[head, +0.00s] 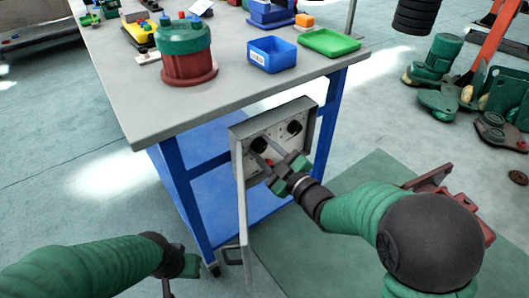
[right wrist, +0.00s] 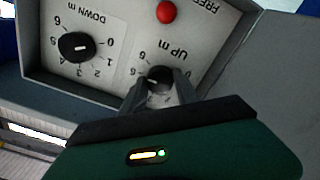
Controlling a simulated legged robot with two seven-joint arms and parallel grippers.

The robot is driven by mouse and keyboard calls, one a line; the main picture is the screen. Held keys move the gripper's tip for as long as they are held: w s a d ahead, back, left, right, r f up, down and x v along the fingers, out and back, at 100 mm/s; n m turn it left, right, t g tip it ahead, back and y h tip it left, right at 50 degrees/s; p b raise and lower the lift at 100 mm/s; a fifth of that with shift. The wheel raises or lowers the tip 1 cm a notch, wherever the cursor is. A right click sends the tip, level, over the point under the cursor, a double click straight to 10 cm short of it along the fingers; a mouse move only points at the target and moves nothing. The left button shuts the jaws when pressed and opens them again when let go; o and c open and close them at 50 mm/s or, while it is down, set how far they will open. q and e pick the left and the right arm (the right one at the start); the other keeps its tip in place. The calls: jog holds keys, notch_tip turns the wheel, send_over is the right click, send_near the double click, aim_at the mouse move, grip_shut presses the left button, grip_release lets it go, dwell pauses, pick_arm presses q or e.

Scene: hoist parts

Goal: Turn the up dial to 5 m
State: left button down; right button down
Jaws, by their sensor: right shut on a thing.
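The grey control box (head: 239,150) hangs under the table's edge, with two black dials on its face. The up dial (right wrist: 160,74) sits between the fingertips of my right gripper (right wrist: 161,84), which is shut on it. The right wrist view shows the panel upside down. The up dial's pale mark points left there; the number beside it is too small to read for sure. The down dial (right wrist: 76,46) has its mark toward 0. My right gripper (head: 266,153) reaches the box's left dial in the head view. My left gripper (head: 186,264) is low at left, its fingers mostly hidden.
A red button (right wrist: 166,12) is on the panel near the up dial. The box's open door (head: 243,205) hangs at its left side. The table (head: 130,95) above carries a green and red drum (head: 186,55), a blue bin (head: 272,55) and a green tray (head: 329,42).

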jog(key=shift+f+n, duration=0.1)
jog(key=shift+n, duration=0.4)
jog(key=c, duration=0.9)
grip_release()
